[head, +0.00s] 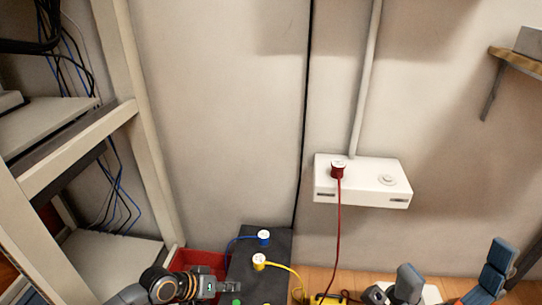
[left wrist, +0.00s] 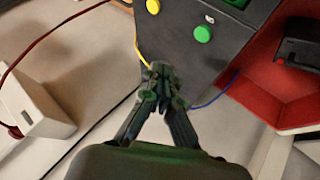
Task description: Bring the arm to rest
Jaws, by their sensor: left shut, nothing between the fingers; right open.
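My left gripper (head: 228,287) reaches in from the lower left over the dark panel (head: 275,250). It is shut and empty. In the left wrist view its fingertips (left wrist: 160,75) meet in front of the panel, near a yellow cable; I cannot tell whether they touch anything. My right gripper (head: 452,270) is at the lower right, its blue-grey fingers spread apart with nothing between them. Part of it is cut off by the lower edge.
A white wall box (head: 360,190) holds a red plug (head: 338,170) with a hanging red cable. The panel carries blue-cable (head: 264,237) and yellow-cable (head: 259,262) plugs. A red bin (head: 195,257) and a rack (head: 130,125) stand left. A shelf (head: 520,62) is upper right.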

